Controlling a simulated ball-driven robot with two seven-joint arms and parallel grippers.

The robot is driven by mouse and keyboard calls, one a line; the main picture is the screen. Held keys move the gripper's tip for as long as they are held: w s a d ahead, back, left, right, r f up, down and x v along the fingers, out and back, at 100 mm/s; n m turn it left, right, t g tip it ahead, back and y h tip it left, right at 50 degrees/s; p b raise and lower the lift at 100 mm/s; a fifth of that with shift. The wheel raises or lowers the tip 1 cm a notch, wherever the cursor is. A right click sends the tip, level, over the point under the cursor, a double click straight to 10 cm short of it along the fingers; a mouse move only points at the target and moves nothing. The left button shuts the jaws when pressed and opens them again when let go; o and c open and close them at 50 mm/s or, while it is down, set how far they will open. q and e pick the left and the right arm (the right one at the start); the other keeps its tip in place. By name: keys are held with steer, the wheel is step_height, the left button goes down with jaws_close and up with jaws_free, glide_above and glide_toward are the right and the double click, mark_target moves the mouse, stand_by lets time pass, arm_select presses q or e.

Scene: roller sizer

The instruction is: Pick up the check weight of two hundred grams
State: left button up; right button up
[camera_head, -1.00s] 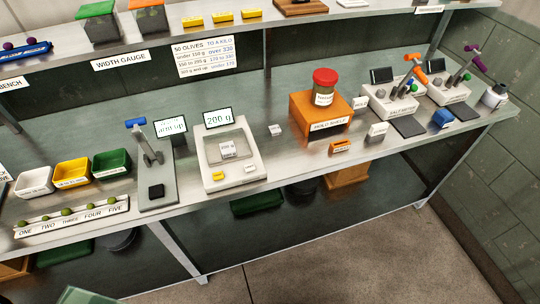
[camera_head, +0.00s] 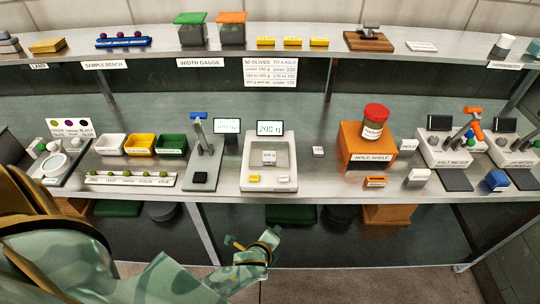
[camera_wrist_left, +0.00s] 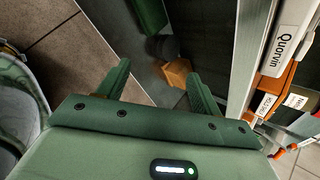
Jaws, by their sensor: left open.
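A small pale block with a label (camera_head: 269,157), which looks like the check weight, sits on the pan of the white scale (camera_head: 256,185). The scale's display (camera_head: 270,128) reads 200 g. The print on the block is too small to read surely. My left gripper (camera_head: 255,243) is in front of the bench, below the scale and apart from it. In the left wrist view my left gripper (camera_wrist_left: 158,72) is open, with nothing between its fingers. My right gripper is not in view.
An orange hold shelf (camera_head: 352,150) with a red-lidded jar (camera_head: 373,128) stands right of the scale. A dark stand with a blue handle (camera_head: 202,150) is close on its left. A small white block (camera_head: 318,151) lies between scale and shelf. An upper shelf (camera_head: 150,57) runs behind.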

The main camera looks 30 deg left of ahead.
arm_select(q)
steer(key=w+r+m+t+y, duration=0.2)
steer(key=w+r+m, duration=0.2)
steer(key=r, duration=0.5)
steer(key=m+t+y, duration=0.1)
steer(key=m+y, duration=0.2)
steer(key=m, duration=0.3)
glide_toward(269, 157)
steer(key=b+x, duration=0.2)
steer(key=x, duration=0.1)
steer(key=shift+w+a+f, duration=0.1)
steer(key=shift+w+a, duration=0.05)
steer(key=shift+a, duration=0.15)
steer(key=b+x, duration=0.1)
steer(key=x, duration=0.4)
steer(key=shift+w+d+f+b, duration=0.1)
steer(key=shift+w+d+b, duration=0.1)
steer(key=shift+b, duration=0.15)
steer(key=shift+w+a, duration=0.25)
steer(key=shift+s, duration=0.1)
steer(key=shift+c, duration=0.9)
steer(key=c, duration=1)
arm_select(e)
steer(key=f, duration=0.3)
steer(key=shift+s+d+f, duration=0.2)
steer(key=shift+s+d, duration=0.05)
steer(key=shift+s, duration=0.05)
